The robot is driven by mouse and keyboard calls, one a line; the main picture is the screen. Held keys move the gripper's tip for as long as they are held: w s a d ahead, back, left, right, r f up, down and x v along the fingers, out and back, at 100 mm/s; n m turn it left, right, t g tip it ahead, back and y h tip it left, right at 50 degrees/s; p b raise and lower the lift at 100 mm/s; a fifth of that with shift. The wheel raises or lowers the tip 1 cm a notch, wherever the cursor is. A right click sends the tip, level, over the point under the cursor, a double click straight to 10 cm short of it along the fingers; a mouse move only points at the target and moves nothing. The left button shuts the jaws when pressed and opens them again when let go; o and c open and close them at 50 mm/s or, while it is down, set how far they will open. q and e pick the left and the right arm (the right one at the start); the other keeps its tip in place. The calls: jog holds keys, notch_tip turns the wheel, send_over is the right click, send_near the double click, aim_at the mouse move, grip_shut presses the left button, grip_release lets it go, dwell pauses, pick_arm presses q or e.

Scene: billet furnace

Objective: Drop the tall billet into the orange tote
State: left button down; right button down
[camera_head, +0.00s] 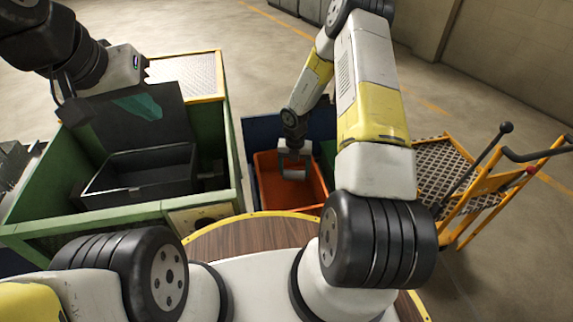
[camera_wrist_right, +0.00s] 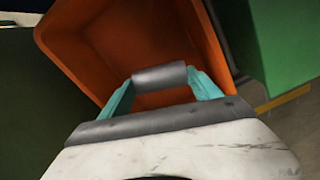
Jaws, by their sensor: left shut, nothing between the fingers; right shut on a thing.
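The orange tote (camera_head: 263,183) stands open in front of me, right of the green bin. My right gripper (camera_head: 294,170) reaches down into its opening. In the right wrist view, the teal fingers of this gripper (camera_wrist_right: 160,82) are shut on a dark grey cylinder, the tall billet (camera_wrist_right: 160,76). The orange tote's inside (camera_wrist_right: 110,45) shows behind it. In the head view I cannot make out the billet clearly. My left gripper (camera_head: 139,106), at the upper left over the green bin, is shut and empty; teal shows at its fingers.
A green bin (camera_head: 232,150) with a black open box (camera_head: 140,172) inside stands left of the tote. A dark blue panel (camera_head: 263,128) is behind the tote. A yellow trolley (camera_head: 470,205) stands at the right. A round wooden top (camera_head: 250,236) is in front.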

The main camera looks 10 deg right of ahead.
jog(key=shift+c, duration=0.2)
grip_release()
jog(key=shift+r, duration=0.15)
notch_tip(320, 180, up, 8)
jog(key=shift+f, duration=0.2)
